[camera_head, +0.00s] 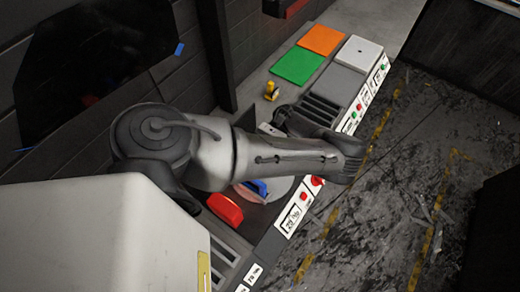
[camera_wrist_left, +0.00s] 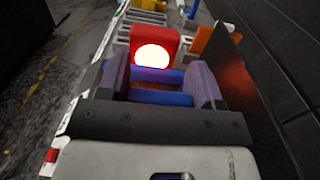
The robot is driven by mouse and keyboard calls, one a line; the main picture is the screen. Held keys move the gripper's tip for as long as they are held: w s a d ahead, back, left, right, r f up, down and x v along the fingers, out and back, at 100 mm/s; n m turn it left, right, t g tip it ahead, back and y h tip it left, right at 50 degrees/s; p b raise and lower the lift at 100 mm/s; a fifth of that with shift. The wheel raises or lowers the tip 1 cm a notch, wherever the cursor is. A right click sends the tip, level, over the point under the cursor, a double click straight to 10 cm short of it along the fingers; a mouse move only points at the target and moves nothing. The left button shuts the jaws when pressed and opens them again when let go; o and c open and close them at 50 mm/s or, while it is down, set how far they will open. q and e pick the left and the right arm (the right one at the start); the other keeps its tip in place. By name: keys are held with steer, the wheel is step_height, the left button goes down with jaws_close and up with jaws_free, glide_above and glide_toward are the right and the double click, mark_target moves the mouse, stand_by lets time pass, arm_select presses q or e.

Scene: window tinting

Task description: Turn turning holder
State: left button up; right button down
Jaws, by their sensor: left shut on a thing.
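My left gripper (camera_wrist_left: 158,72) shows in the left wrist view, its two grey fingers on either side of a blue part (camera_wrist_left: 158,97). It is shut on this part, which appears to belong to the turning holder. Just beyond the fingertips stands a red block (camera_wrist_left: 141,37) with a bright glowing half-round face. In the head view a blue piece (camera_head: 258,187) and a red block (camera_head: 225,209) sit at a round grey plate (camera_head: 278,190) on the bench. My left arm covers part of the plate and hides the fingers there. My right gripper is not in view.
A dark upright panel (camera_wrist_left: 237,80) stands close right of the fingers in the wrist view. Green (camera_head: 298,66), orange (camera_head: 322,40) and white (camera_head: 360,53) squares and a small yellow object (camera_head: 271,91) lie farther along the bench. The floor (camera_head: 420,150) on the right is open.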

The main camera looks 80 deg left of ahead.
arm_select(q)
steer(key=o, duration=1.3)
steer(key=shift+w+a, duration=0.1)
